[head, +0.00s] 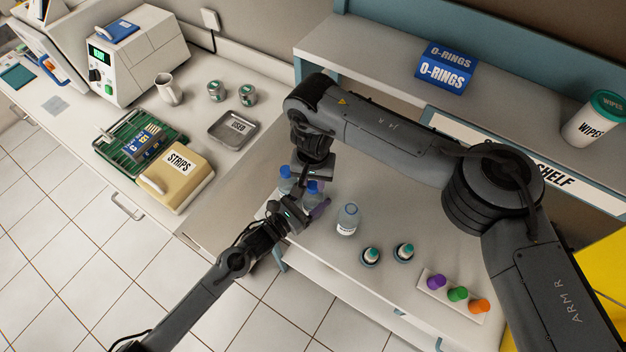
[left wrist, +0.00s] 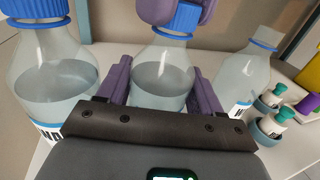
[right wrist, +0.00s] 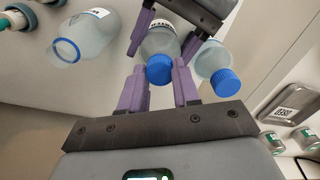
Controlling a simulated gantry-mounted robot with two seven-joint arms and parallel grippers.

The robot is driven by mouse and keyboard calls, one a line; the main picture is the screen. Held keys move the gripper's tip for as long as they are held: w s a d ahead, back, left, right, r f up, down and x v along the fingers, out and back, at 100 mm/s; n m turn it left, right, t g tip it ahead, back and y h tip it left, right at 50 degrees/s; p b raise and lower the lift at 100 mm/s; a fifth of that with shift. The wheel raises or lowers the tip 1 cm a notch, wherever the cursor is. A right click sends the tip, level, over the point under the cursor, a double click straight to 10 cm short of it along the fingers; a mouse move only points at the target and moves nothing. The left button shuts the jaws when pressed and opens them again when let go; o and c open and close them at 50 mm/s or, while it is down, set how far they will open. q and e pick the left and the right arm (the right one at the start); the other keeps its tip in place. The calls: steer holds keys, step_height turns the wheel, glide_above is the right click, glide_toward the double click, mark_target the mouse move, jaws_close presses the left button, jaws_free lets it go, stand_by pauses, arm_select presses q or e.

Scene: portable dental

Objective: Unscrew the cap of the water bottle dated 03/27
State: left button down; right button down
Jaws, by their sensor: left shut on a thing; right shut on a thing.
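Three clear water bottles with blue neck rings stand close together. My left gripper (head: 308,208) is shut on the body of the middle bottle (left wrist: 160,75), one finger on each side. My right gripper (right wrist: 160,88) comes from above and is shut on that bottle's blue cap (right wrist: 159,69). The cap sits at the bottle's neck; I cannot tell if it is loose. A second bottle (left wrist: 50,75), with its blue cap on, stands beside it. The third bottle (head: 348,220) stands apart, upright and without a cap. No date is readable on the labels.
Two small teal-capped bottles (head: 370,256) and a rack with purple, green and orange pieces (head: 453,294) stand to the right on the table. A shelf with an O-rings box (head: 446,68) is behind. The left counter holds a USED tray (head: 232,130) and a STRIPS box (head: 172,178).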

steer(key=n, duration=0.6)
steer(key=shift+n, duration=0.4)
steer(key=n, duration=1)
steer(key=shift+n, duration=0.4)
steer(key=n, duration=0.4)
steer(key=shift+r, duration=0.1)
steer(key=n, duration=0.6)
steer(key=shift+n, duration=0.4)
steer(key=n, duration=0.6)
steer(key=shift+n, duration=0.3)
steer(key=n, duration=0.6)
steer(key=shift+n, duration=0.3)
steer(key=n, duration=0.6)
steer(key=shift+r+n, duration=0.1)
steer(key=shift+n, duration=0.3)
steer(key=n, duration=0.5)
steer(key=shift+r, duration=0.15)
steer(key=shift+r, duration=0.9)
